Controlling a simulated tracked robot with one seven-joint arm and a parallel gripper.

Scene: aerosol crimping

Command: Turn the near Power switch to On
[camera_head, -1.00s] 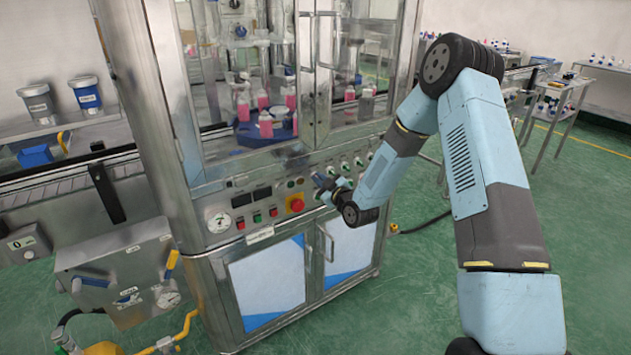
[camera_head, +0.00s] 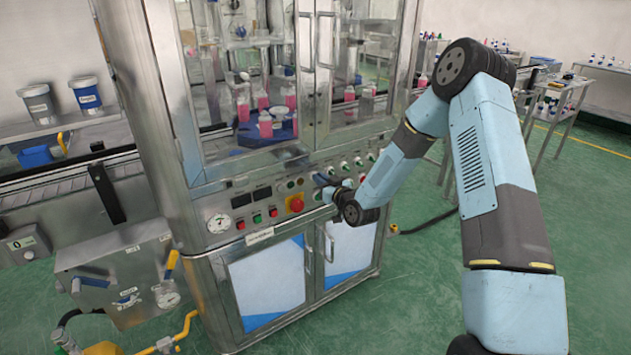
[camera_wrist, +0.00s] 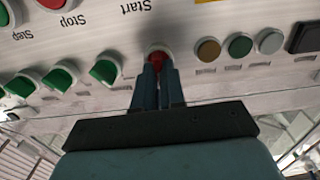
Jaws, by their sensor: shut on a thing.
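The machine's control panel (camera_head: 262,200) carries a row of knobs and lamps. In the wrist view, my gripper (camera_wrist: 158,68) is shut on a red-faced switch knob (camera_wrist: 157,56), with one finger on each side. The fingers hide much of the knob, and I can read no Power label or On mark by it. In the head view, my gripper (camera_head: 325,187) is at the panel's front and hides this knob.
Several green knobs, one of them close by (camera_wrist: 105,72), stand left of my gripper in the wrist view. Brown (camera_wrist: 208,49), green (camera_wrist: 239,45) and grey (camera_wrist: 270,41) round parts sit to its right. A red emergency stop button (camera_head: 295,204) stands out from the panel.

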